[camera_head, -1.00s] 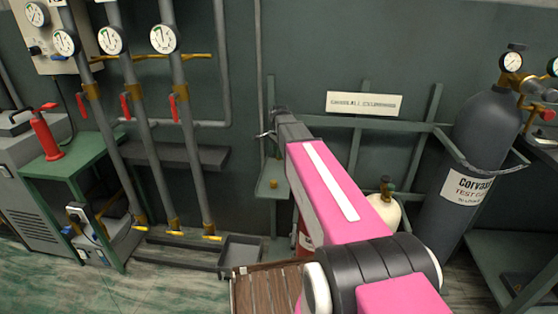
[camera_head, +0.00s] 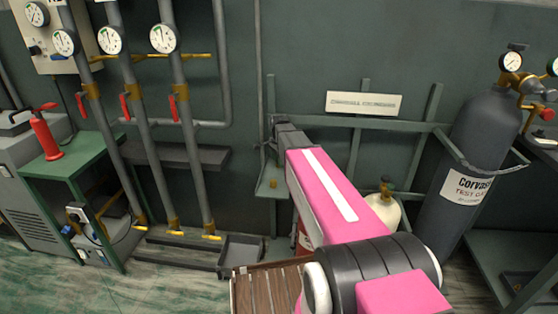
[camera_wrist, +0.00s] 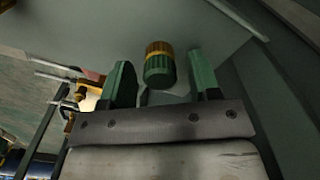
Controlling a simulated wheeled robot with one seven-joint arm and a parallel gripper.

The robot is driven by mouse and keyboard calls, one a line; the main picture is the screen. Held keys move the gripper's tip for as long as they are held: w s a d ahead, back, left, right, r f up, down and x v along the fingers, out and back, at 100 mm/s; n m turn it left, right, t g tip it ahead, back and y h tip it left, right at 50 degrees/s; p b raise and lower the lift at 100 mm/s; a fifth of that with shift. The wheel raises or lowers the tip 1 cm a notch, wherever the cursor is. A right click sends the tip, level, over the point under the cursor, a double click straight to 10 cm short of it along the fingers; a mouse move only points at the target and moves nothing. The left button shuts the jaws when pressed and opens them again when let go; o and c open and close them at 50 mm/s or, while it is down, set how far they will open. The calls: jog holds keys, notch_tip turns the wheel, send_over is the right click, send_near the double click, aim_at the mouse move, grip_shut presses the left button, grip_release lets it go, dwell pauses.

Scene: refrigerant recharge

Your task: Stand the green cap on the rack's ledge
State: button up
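The green cap (camera_wrist: 160,70) shows in the wrist view as a ribbed green cylinder with a brass-coloured band at its far end. It lies between the two fingers of my gripper (camera_wrist: 162,82), with a narrow gap visible on each side. My gripper is open; it also shows in the head view (camera_head: 268,146), above and behind the small green ledge (camera_head: 268,190) of the rack (camera_head: 355,135). A small brass-coloured piece (camera_head: 273,184) shows on that ledge; I cannot tell whether it is part of the cap. Whether the cap touches the ledge is unclear.
A dark gas cylinder (camera_head: 470,145) stands on the right, and a smaller pale cylinder (camera_head: 384,208) stands below the rack. Vertical pipes with gauges and red handles (camera_head: 173,105) are on the left. A grey tray (camera_head: 240,252) lies below the ledge.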

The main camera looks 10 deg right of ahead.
notch_tip(320, 180, up, 12)
jog(key=shift+r, duration=0.15)
dwell(0.7)
dwell(1.2)
